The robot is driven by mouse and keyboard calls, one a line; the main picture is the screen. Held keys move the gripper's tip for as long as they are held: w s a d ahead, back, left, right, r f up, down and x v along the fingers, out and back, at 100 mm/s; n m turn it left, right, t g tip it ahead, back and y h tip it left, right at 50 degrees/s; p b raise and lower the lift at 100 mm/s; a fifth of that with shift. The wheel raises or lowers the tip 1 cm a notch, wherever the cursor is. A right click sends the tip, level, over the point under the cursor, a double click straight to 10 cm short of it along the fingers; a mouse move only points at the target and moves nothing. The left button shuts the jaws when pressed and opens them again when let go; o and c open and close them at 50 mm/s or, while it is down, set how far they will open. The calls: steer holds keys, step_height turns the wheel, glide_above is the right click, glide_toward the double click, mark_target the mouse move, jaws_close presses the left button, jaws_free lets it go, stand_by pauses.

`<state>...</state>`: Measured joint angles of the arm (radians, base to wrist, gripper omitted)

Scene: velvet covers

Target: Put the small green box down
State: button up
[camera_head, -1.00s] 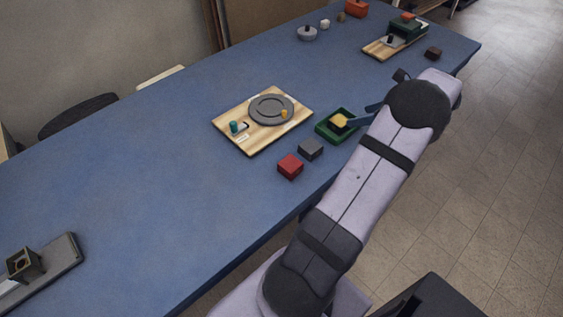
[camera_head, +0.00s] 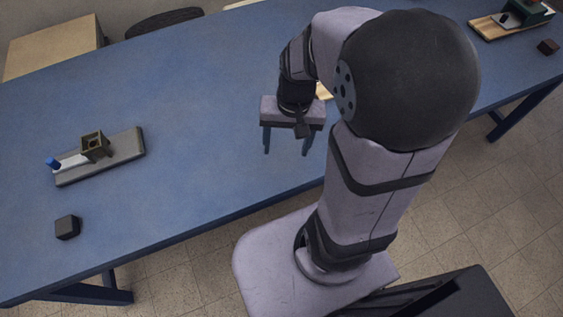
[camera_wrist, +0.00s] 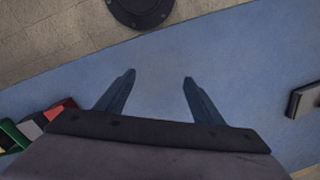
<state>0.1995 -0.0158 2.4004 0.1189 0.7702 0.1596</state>
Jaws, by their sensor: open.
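My gripper (camera_head: 287,151) is open and hangs over bare blue table, with nothing between its fingers. The wrist view also shows its two fingers spread and empty (camera_wrist: 159,80). A green box with raised walls (camera_wrist: 8,138) is partly in view at the left edge of the wrist view, well away from the fingers, beside a grey block (camera_wrist: 30,128) and a red block (camera_wrist: 60,108). In the head view my arm hides that area. A dark green box (camera_head: 528,13) stands on a wooden board at the far right.
On the blue table (camera_head: 190,110), a grey tray (camera_head: 122,160) to the left carries an olive open box (camera_head: 95,145) and a blue-tipped item (camera_head: 53,164). A dark block (camera_head: 67,227) sits near the front left. Table between tray and gripper is clear.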

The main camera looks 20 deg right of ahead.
steer(key=s+a+n, duration=0.2)
steer(key=n, duration=0.1)
steer(key=s+a+n+h, duration=0.1)
steer(key=s+n, duration=0.1)
steer(key=shift+f, duration=0.4)
step_height(320, 180, up, 8)
steer(key=p, duration=0.8)
steer(key=shift+r, duration=0.2)
steer(key=shift+r+p, duration=0.1)
steer(key=shift+p, duration=0.25)
